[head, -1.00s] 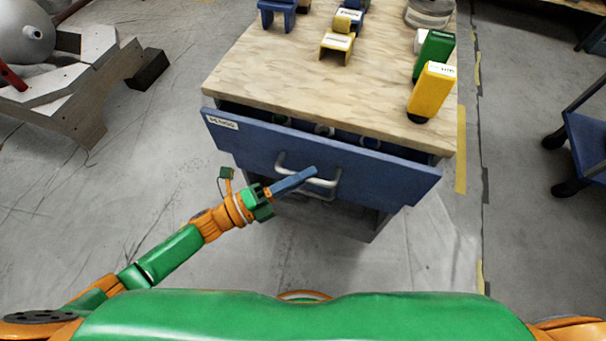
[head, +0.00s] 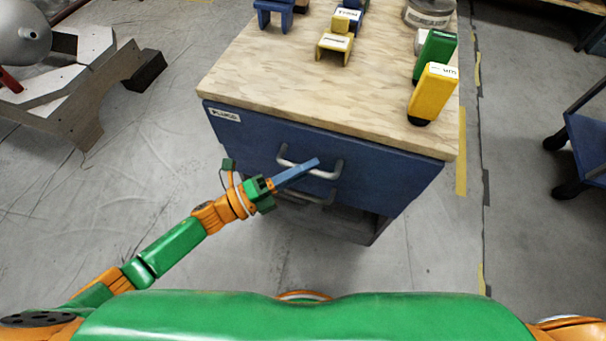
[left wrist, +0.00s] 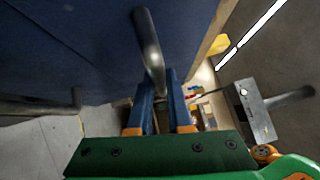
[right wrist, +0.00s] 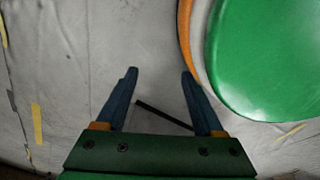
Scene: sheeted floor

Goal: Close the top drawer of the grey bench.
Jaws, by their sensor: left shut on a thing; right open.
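The bench has a pale wooden top (head: 300,90) and a dark blue top drawer front (head: 390,180). This front now sits right against the top's front edge, and no gap or drawer inside shows. Its silver bar handle (head: 326,174) crosses the middle; it also shows in the left wrist view (left wrist: 149,45). My left gripper (head: 312,165) is at this handle, its blue fingers shut on the bar. In the left wrist view (left wrist: 160,78) the bar passes between the fingers. My right gripper (right wrist: 159,74) shows only in the right wrist view, open and empty above the floor.
A second handle (head: 305,197) sits below on the bench. Yellow (head: 434,92) and green (head: 434,54) items stand on the top's right side. A blue cart (head: 590,140) is at right, a grey wooden stand (head: 70,110) at left. Floor around the bench is clear.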

